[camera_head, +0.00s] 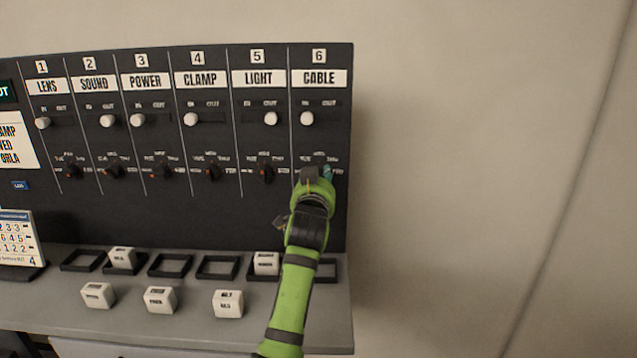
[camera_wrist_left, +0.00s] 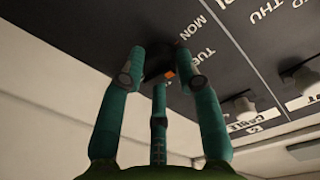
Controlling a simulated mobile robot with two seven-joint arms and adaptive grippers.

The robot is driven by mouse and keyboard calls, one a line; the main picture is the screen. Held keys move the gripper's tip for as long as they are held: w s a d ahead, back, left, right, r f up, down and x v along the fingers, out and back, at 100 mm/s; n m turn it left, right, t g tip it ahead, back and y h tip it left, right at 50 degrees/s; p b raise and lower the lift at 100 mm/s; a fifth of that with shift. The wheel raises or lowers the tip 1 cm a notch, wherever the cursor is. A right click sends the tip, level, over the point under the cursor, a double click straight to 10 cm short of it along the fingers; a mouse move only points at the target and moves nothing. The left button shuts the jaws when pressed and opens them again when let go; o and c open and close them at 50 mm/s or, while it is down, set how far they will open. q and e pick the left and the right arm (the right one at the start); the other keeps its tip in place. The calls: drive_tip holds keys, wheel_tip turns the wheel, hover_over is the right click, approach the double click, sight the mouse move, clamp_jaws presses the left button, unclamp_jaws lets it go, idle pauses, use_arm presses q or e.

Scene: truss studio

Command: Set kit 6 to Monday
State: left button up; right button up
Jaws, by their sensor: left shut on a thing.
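The kit 6 panel column, headed by the CABLE label (camera_head: 319,78), is at the right end of the dark board. Its day dial is hidden behind my left gripper (camera_head: 325,175) in the head view. In the left wrist view, my left gripper's (camera_wrist_left: 162,62) teal fingers are shut around the black dial (camera_wrist_left: 158,66). The dial shows an orange mark (camera_wrist_left: 169,73), on the side near the printed TUE (camera_wrist_left: 188,60). The MON label (camera_wrist_left: 198,24) is just beyond it. Which day the dial points at exactly, I cannot tell. My right gripper is out of view.
Kit 6's white slider knob (camera_head: 306,118) is at the left, IN side. Kit 5's dial (camera_head: 265,173) is close on the left. Below, a grey ledge (camera_head: 190,323) carries black frames and several white blocks (camera_head: 228,303). Bare wall is at the right.

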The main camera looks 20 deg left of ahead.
use_arm(q)
drive_tip(key=shift+n, duration=1)
drive_tip(key=shift+b, duration=0.3)
drive_tip(key=o, duration=1.1)
drive_tip(key=shift+a+f, duration=0.1)
drive_tip(key=shift+o, duration=0.2)
